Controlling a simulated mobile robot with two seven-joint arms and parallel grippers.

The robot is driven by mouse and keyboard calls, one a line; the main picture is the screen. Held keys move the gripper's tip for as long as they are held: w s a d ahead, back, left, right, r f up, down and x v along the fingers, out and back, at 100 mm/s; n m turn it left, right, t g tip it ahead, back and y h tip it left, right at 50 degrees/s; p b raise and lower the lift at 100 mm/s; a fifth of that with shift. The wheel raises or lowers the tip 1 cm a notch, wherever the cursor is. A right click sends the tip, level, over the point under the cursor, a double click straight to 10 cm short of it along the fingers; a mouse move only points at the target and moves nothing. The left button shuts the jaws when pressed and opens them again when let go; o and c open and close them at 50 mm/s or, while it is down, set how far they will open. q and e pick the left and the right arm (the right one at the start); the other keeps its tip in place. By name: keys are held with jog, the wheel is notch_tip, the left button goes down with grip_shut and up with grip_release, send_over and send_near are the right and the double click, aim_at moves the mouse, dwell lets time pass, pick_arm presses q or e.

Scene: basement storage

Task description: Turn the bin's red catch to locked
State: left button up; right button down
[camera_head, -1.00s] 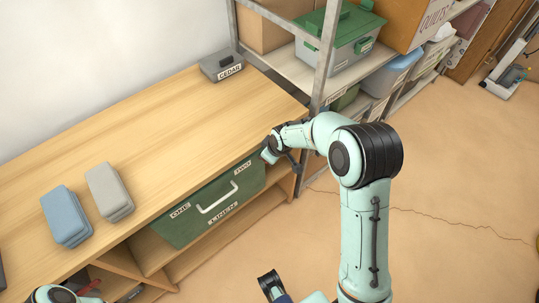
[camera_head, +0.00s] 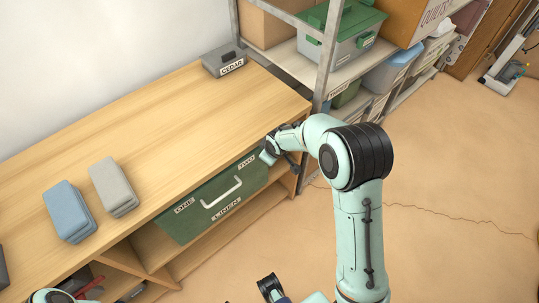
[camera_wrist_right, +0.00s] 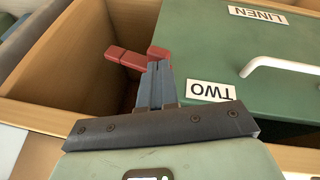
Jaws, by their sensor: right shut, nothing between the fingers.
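The green bin (camera_head: 188,219) sits in the wooden bench's upper opening, with a white handle, a LINEN label and ONE and TWO labels. In the right wrist view the bin's front (camera_wrist_right: 255,60) fills the right side, with the TWO label beside my fingers. The red catch (camera_wrist_right: 127,58) shows as red blocks beyond the fingertips, reaching left from the bin's edge. My right gripper (camera_wrist_right: 160,66) is shut and empty, its tips overlapping the catch in the picture; I cannot tell if they touch. In the head view my wrist hides the catch. My left gripper cannot be made out.
A metal shelf rack (camera_head: 328,60) with bins stands close beyond the bench's right end. The floor (camera_head: 450,180) at right is open.

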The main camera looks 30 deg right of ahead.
pick_arm(q)
jog(key=shift+s+f, duration=0.1)
jog(key=shift+f, duration=0.2)
pick_arm(e)
jog(key=shift+d+f, duration=0.3)
jog(key=shift+d, duration=0.25)
jog(key=shift+w+r, duration=0.1)
jog(key=shift+r, duration=0.25)
pick_arm(q)
jog(key=shift+s+r+p, duration=0.2)
jog(key=shift+r+p, duration=0.3)
jog(key=shift+r, duration=0.05)
jog(key=shift+s+r+p, duration=0.2)
jog(key=shift+r+p, duration=0.25)
jog(key=shift+r, duration=0.05)
pick_arm(e)
jog(key=s+a+r, duration=0.5)
jog(key=a+r, duration=0.2)
jog(key=r, duration=0.1)
jog(key=shift+a, duration=0.2)
